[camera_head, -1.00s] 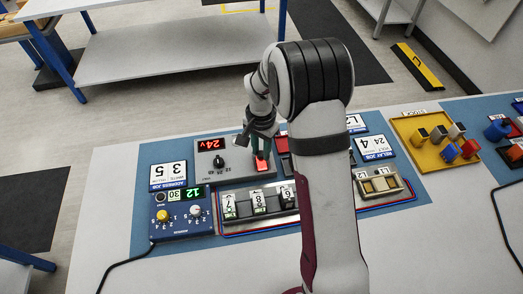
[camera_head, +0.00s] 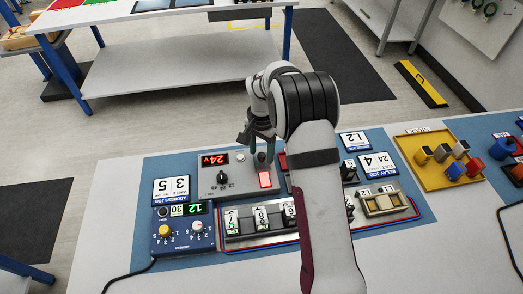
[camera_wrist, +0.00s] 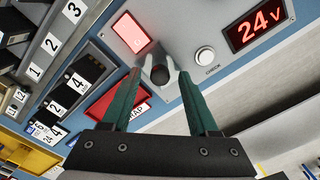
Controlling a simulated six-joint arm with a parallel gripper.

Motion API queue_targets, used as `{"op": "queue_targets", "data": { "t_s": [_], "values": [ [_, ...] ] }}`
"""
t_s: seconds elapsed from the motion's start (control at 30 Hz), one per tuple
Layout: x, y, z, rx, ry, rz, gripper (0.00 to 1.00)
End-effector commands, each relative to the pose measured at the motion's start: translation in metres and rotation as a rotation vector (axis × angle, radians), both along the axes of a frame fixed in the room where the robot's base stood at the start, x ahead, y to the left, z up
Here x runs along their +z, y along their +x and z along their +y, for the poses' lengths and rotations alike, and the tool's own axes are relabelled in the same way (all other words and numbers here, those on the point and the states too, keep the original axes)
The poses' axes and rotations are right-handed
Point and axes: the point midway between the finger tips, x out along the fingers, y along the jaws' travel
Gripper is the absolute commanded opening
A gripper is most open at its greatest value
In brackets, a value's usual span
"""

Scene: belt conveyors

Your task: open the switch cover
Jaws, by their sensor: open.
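The grey control panel (camera_head: 205,186) has a red lit square (camera_head: 265,180), which also shows in the wrist view (camera_wrist: 131,31). Beside it is a small dark rounded part (camera_wrist: 160,73) with a pale surround. I cannot tell whether this is the switch cover; no clearly raised cover shows. My gripper (camera_wrist: 158,76) is open, with its two green fingers on either side of the dark part. No contact can be made out. In the head view my gripper (camera_head: 262,148) is just above the panel's back right corner, its tips partly unclear.
A 24v display (camera_head: 213,159), a white check button (camera_wrist: 204,55) and a dial (camera_head: 222,178) are on the same panel. A red tray (camera_wrist: 118,101) lies close by. A blue timer box (camera_head: 184,229) and a rack of numbered modules (camera_head: 262,219) stand in front.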

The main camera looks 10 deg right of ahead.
Motion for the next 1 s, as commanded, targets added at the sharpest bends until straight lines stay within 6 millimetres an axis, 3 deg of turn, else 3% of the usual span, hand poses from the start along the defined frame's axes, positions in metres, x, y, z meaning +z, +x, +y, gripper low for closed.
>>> {"op": "queue_targets", "data": {
  "t_s": [0.17, 0.5, 0.6, 0.77, 1.0],
  "values": [
    [0.012, 0.001, 0.000, 0.001, 0.000, -0.003, 0.60],
    [0.115, 0.001, 0.000, 0.000, 0.000, -0.006, 0.60],
    [0.137, 0.000, 0.000, 0.000, 0.001, -0.004, 0.60],
    [0.156, 0.000, 0.000, 0.000, 0.001, -0.001, 0.60],
    [0.158, 0.000, 0.000, 0.000, 0.000, 0.000, 0.60]
  ]
}}
